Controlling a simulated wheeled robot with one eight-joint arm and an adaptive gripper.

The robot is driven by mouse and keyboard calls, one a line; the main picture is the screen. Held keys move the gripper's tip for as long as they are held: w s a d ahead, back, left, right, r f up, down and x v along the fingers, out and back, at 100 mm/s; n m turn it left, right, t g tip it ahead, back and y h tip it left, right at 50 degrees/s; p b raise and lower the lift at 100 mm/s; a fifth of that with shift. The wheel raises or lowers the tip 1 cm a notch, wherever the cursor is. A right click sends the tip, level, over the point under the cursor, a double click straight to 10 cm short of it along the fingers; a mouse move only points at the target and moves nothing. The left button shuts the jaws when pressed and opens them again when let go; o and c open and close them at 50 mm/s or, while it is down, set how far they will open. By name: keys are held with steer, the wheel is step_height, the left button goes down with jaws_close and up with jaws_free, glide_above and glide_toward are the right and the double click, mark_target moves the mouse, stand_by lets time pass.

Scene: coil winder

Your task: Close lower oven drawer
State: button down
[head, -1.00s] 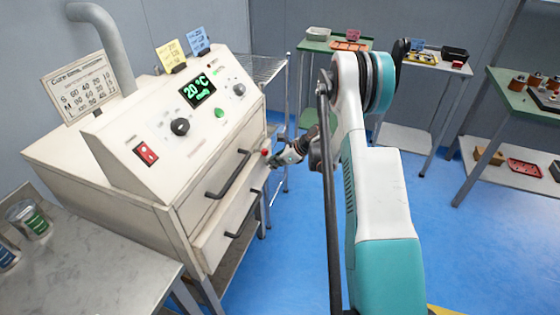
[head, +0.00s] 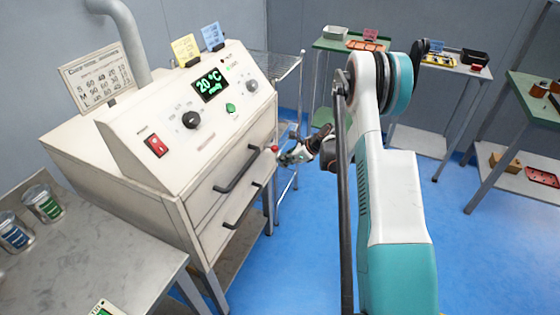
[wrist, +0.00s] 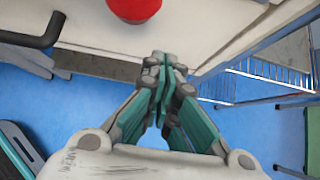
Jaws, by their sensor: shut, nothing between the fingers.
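The oven (head: 205,135) is a cream cabinet at the left in the head view. Its lower drawer (head: 212,240) has a black bar handle (head: 243,206) and sits under the upper drawer (head: 205,200), which has a similar handle. The lower drawer looks close to flush; a small gap cannot be ruled out. My gripper (head: 283,155) is shut and empty at the right end of the oven front, beside a red knob (head: 275,149). In the wrist view, my fingertips (wrist: 165,70) are together near a pale front edge, below the red knob (wrist: 135,8). Contact cannot be told.
A metal table (head: 90,260) with tins stands at the front left. A wire rack (head: 285,70) stands right of the oven, close behind my gripper. Green-topped and grey tables with trays stand at the back and right. Blue floor is open between them.

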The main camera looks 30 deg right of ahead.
steer(key=p+v, duration=0.3)
steer(key=v, duration=0.7)
steer(key=shift+s+p, duration=0.2)
steer(key=shift+p, duration=0.2)
steer(key=shift+d, duration=0.1)
